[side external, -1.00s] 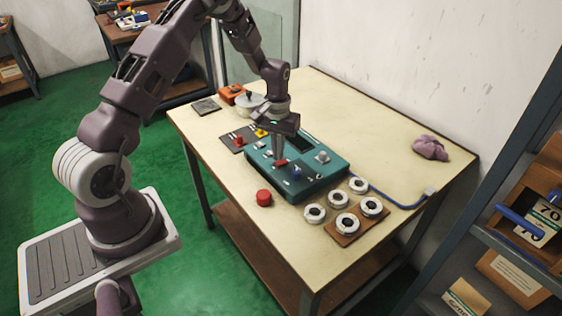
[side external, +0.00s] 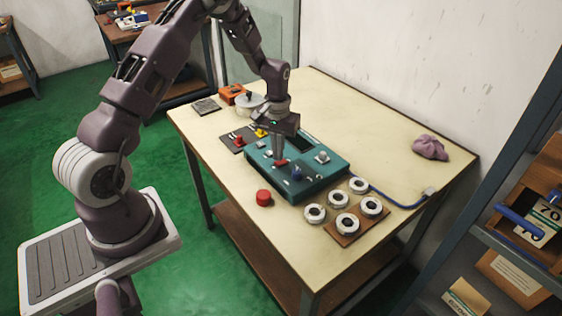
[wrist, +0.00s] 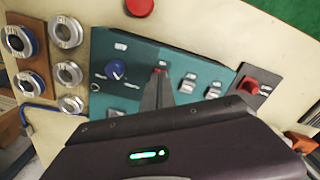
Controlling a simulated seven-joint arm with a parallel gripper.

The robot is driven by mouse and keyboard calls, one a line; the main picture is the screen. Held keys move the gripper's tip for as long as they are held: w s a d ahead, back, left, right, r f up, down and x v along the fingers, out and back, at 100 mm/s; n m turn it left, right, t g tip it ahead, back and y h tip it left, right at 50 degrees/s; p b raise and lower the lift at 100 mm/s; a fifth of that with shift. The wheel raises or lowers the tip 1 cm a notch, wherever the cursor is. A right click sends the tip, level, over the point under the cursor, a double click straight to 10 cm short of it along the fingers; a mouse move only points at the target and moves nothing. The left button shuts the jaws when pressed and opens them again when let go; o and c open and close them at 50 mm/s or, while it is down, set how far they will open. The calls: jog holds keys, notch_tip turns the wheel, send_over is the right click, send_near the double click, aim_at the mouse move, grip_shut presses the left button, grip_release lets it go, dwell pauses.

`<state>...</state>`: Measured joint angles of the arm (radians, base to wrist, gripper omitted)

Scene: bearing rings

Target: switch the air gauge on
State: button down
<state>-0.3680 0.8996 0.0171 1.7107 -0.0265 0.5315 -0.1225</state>
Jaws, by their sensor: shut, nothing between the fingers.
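The air gauge is a teal box (side external: 318,184) in the middle of the table, with a dark screen, a blue knob (side external: 296,172) and several small switches. It also shows in the wrist view (wrist: 135,55), with the blue knob (wrist: 115,69) left of my fingers. A red rocker switch (wrist: 160,70) sits on its panel, partly hidden by my fingertips. My gripper (side external: 279,161) points down at this red switch, shut and empty. In the wrist view my fingertips (wrist: 159,76) are at the switch; I cannot tell whether they touch it, nor its position.
White and metal rings (side external: 347,223) stand beside the gauge, some on a brown board. A red round cap (side external: 263,197) lies in front. A dark plate with a red control (side external: 238,138) is at the left. A purple cloth (side external: 430,147) lies right; the table around it is clear.

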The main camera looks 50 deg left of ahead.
jog(key=shift+f, duration=0.95)
dwell(0.6)
jog(key=shift+r, duration=3.55)
notch_tip(320, 180, up, 7)
send_over(278, 163)
jog(key=s+d, duration=0.1)
jog(key=d, duration=0.2)
jog(key=s+d+r+m+t, duration=0.1)
jog(key=s+d+r, duration=0.2)
jog(key=r, duration=0.2)
jog(key=s+d+r+m+t, duration=0.1)
jog(key=s+d+r+m, duration=0.1)
jog(key=s+d+r, duration=0.3)
jog(key=s+d+r+m+t, duration=0.1)
jog(key=s+d+r, duration=0.1)
jog(key=s, duration=0.7)
jog(key=s+d+r+m+t, duration=0.2)
jog(key=s+d+r, duration=0.1)
jog(key=s, duration=0.6)
jog(key=shift+d+r+t, duration=0.15)
jog(key=shift+r+t, duration=0.15)
jog(key=shift+r, duration=0.25)
